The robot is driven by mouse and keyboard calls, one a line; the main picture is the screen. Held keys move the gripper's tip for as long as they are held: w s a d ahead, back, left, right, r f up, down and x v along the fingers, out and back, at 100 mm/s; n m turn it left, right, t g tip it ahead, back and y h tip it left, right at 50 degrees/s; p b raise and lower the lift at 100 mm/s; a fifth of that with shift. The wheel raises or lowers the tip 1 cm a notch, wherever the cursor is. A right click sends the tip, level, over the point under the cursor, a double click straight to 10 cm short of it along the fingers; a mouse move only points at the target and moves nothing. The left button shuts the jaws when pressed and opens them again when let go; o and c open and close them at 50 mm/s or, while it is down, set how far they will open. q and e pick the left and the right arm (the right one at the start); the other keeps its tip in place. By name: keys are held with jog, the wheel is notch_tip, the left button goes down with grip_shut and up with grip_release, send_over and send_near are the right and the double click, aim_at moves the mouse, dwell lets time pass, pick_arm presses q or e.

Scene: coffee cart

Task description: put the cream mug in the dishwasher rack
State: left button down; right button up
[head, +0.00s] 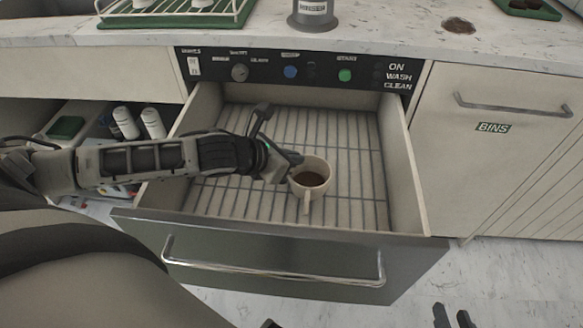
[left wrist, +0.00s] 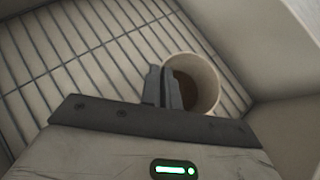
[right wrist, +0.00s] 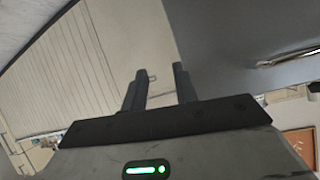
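The cream mug (head: 311,178) is upright inside the pulled-out dishwasher drawer, over the wire rack (head: 240,200), with dark liquid in it and its handle toward the drawer front. I cannot tell whether its base touches the rack. My left gripper (head: 290,162) reaches in from the left and is closed on the mug's left wall. The left wrist view shows the fingers (left wrist: 163,88) close together at the rim of the mug (left wrist: 207,90). My right gripper (head: 455,316) is open and empty, low in front of the drawer; its parted fingers show in the right wrist view (right wrist: 158,88).
The drawer front with its bar handle (head: 275,268) stands out over the floor. The control panel (head: 300,70) is above the drawer. A bins cabinet (head: 500,125) is to the right, an open shelf with white bottles (head: 152,123) to the left. The rest of the rack is empty.

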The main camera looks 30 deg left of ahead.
pick_arm(q)
notch_tip(320, 180, down, 3)
jog(key=shift+r+b, duration=0.15)
jog(key=shift+b, duration=0.2)
jog(key=shift+f, duration=0.2)
jog(key=shift+r, duration=0.1)
jog(key=c, duration=1.6)
grip_release()
jog(key=shift+c, duration=0.2)
pick_arm(e)
jog(key=shift+f, duration=0.1)
pick_arm(q)
jog(key=shift+s+a, duration=0.1)
jog(key=shift+s, duration=0.1)
jog(key=p+v, duration=0.3)
jog(key=v, duration=0.8)
jog(key=shift+s+r+p, duration=0.25)
jog(key=shift+p, duration=0.1)
pick_arm(e)
jog(key=shift+r, duration=0.75)
